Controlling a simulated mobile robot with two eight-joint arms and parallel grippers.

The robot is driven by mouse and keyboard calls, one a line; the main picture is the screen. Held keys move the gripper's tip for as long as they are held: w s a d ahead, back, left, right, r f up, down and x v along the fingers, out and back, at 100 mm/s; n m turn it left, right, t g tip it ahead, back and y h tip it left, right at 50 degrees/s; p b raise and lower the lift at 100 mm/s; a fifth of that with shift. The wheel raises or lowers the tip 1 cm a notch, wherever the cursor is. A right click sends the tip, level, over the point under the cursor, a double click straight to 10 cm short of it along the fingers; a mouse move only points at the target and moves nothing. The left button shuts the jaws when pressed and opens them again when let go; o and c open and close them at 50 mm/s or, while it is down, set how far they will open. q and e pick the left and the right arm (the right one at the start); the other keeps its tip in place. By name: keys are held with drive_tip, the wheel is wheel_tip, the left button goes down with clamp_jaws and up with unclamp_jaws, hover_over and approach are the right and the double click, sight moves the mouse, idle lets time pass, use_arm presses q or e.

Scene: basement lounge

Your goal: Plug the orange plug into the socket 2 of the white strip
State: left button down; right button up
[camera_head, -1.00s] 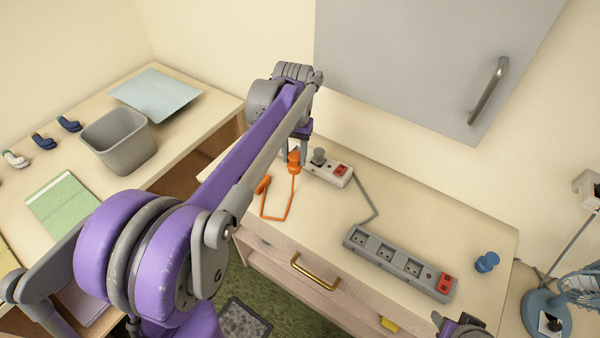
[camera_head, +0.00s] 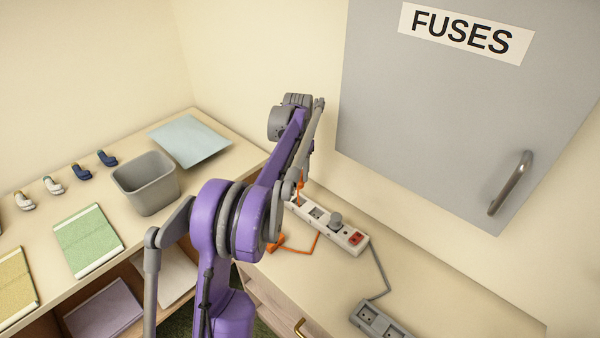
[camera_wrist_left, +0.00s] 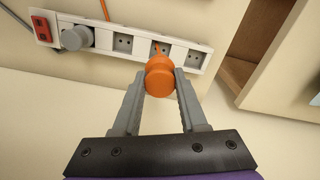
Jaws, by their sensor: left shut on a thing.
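My left gripper (camera_wrist_left: 160,76) is shut on the orange plug (camera_wrist_left: 160,84), which sits between its two fingertips. The white strip (camera_head: 350,245) lies along the back of the desk. In the left wrist view the white strip (camera_wrist_left: 100,51) has a red switch at its left end, then a grey plug in a socket, then free sockets. The orange plug overlaps the strip's near edge there, by the middle free socket (camera_wrist_left: 160,49); I cannot tell whether it touches. In the head view the orange plug (camera_head: 300,187) is partly hidden by my arm. My right gripper is out of view.
A grey plug (camera_head: 335,219) stands in the white strip. A grey strip (camera_head: 380,322) lies at the bottom edge. The orange cord (camera_head: 314,245) lies on the desk. A grey cabinet (camera_head: 450,130) marked FUSES hangs above. A grey bin (camera_head: 147,180) stands left.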

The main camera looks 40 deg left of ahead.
use_arm(q)
drive_tip(key=shift+f, duration=0.1)
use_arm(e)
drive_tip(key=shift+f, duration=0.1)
use_arm(q)
drive_tip(key=shift+f+b, duration=1.8)
drive_tip(key=shift+f, duration=2.4)
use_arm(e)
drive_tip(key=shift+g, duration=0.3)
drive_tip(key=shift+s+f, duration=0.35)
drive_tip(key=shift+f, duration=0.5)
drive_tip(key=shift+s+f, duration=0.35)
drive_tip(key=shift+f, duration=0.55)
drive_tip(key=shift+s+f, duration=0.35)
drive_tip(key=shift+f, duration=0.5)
use_arm(q)
drive_tip(key=shift+c, duration=1.8)
unclamp_jaws()
wheel_tip(320, 180, up, 11)
drive_tip(key=shift+f+p, duration=0.1)
drive_tip(key=shift+p, duration=0.25)
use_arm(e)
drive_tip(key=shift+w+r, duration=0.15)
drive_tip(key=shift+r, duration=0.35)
